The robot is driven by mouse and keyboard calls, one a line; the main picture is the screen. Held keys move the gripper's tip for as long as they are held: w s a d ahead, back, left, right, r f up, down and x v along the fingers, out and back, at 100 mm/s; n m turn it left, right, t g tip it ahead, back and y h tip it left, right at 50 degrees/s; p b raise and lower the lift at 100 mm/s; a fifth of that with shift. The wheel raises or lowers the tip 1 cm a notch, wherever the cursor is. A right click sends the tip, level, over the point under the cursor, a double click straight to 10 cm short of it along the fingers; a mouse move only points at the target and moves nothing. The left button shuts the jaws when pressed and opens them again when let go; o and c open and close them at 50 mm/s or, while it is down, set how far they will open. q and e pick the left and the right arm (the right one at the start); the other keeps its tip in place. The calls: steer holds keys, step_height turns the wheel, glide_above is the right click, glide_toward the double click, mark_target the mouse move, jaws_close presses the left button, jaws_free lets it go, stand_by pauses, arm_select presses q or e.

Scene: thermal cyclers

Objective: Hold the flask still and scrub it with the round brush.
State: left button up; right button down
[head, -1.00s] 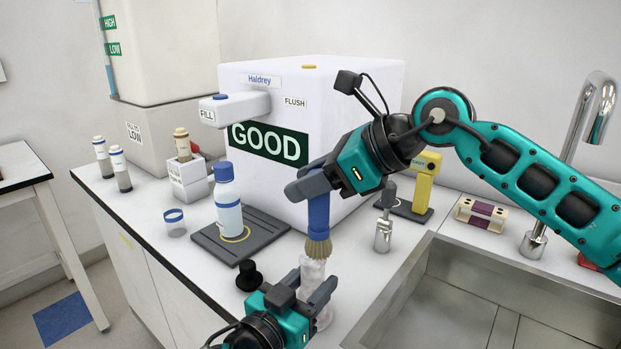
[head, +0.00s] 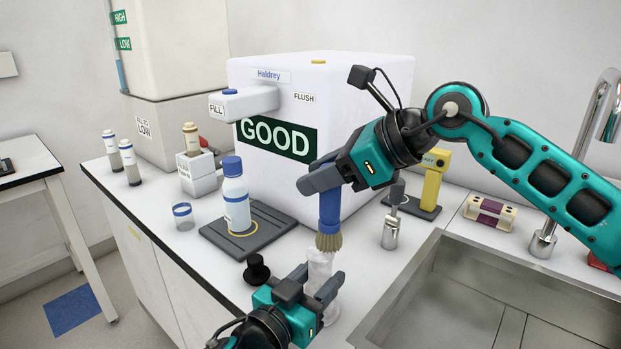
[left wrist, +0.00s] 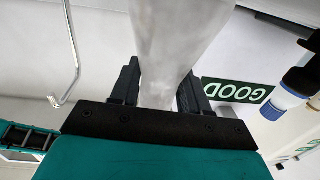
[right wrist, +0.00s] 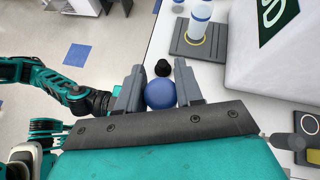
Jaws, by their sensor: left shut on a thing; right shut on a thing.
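A clear, whitish flask (head: 318,272) stands upright near the counter's front edge. My left gripper (head: 320,293) is shut on it; in the left wrist view the flask (left wrist: 172,45) fills the space between the fingers (left wrist: 155,88). My right gripper (head: 322,178) is shut on the blue handle of the round brush (head: 329,208), held upright with tan bristles pointing down at the flask's mouth. The bristle tips meet or nearly meet the mouth; I cannot tell how far they go in. The right wrist view shows the round blue handle end (right wrist: 161,93) between the fingers (right wrist: 160,90).
A blue-capped bottle (head: 236,195) stands on a dark grey pad (head: 270,236). A black stopper (head: 256,268) lies left of the flask. A white "GOOD" machine (head: 345,95) stands behind, a steel sink (head: 450,290) to the right. A small clear cup (head: 183,216) stands left.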

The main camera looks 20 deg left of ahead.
steer(key=shift+w+d, duration=0.2)
steer(key=shift+w, duration=0.2)
steer(key=shift+s+a, duration=0.95)
steer(key=shift+s, duration=1.6)
steer(key=shift+w+d, duration=0.3)
steer(key=shift+w, duration=0.55)
steer(key=shift+w+d, duration=0.35)
steer(key=shift+w, duration=0.55)
steer(key=shift+w+d, duration=0.3)
steer(key=shift+w, duration=0.55)
steer(key=s+a, duration=0.2)
steer(key=s, duration=0.3)
step_height(320, 180, up, 8)
steer(key=shift+s, duration=0.25)
steer(key=shift+s, duration=0.15)
steer(key=shift+f, duration=0.15)
